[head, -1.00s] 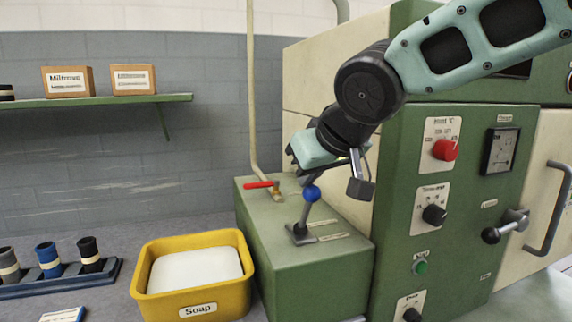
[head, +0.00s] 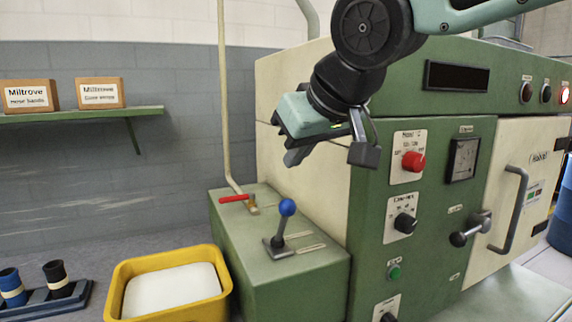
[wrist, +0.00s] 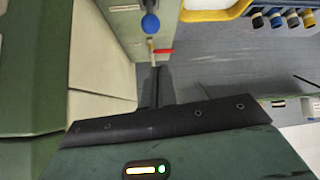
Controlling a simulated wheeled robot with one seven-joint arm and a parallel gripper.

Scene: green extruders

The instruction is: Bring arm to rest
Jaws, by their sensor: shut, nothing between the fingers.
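My arm reaches in from the upper right in the head view. My gripper (head: 298,157) hangs above the green box, its fingers together and empty. It is apart from the blue-knobbed lever (head: 287,207), which stands tilted on top of the box below it. In the wrist view the closed fingers (wrist: 160,78) point toward the red-handled valve (wrist: 161,51), with the blue knob (wrist: 150,23) beyond it at the top. Much of the lower wrist view is filled by the gripper's own body.
The green machine (head: 425,190) with knobs and a door handle (head: 514,205) stands close at the right. A yellow soap bin (head: 222,300) sits left of the green box (head: 300,285). A shelf (head: 80,115) holds two cartons.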

